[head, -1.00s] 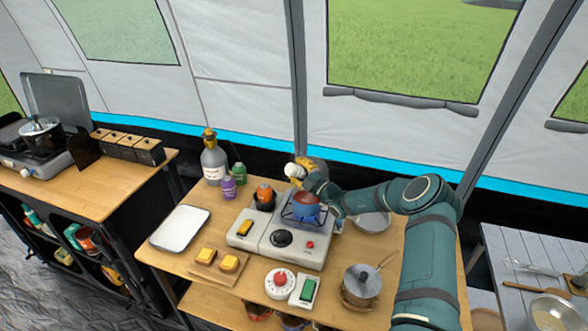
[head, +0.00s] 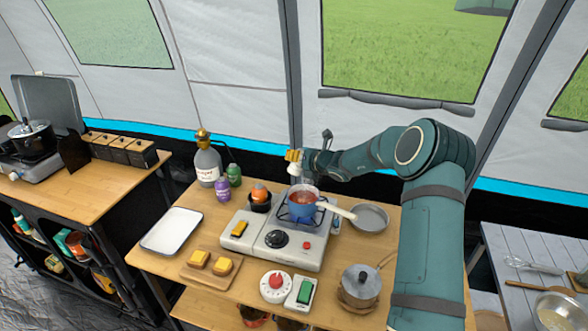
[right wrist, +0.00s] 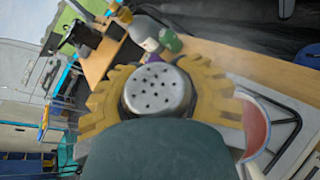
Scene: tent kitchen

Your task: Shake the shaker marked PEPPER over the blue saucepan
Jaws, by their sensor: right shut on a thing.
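The blue saucepan (head: 301,212) sits on the burner of the camp stove, with reddish contents and its pale handle pointing right. My right gripper (head: 295,158) is shut on a shaker, above the pan and clear of it. The shaker (head: 293,169) shows small and pale in the head view, and looks tipped downward. In the right wrist view its perforated metal cap (right wrist: 157,88) sits between the yellow fingers, and the saucepan's rim (right wrist: 244,150) shows at the right. The shaker's label cannot be read. My left gripper is out of view.
The stove (head: 272,240) stands mid-table. A grey bottle (head: 207,165), purple and green containers and a black cup with an orange thing stand left of the pan. A frying pan (head: 369,217) is close on its right. A white tray (head: 172,231) and a lidded pot (head: 360,284) are further off.

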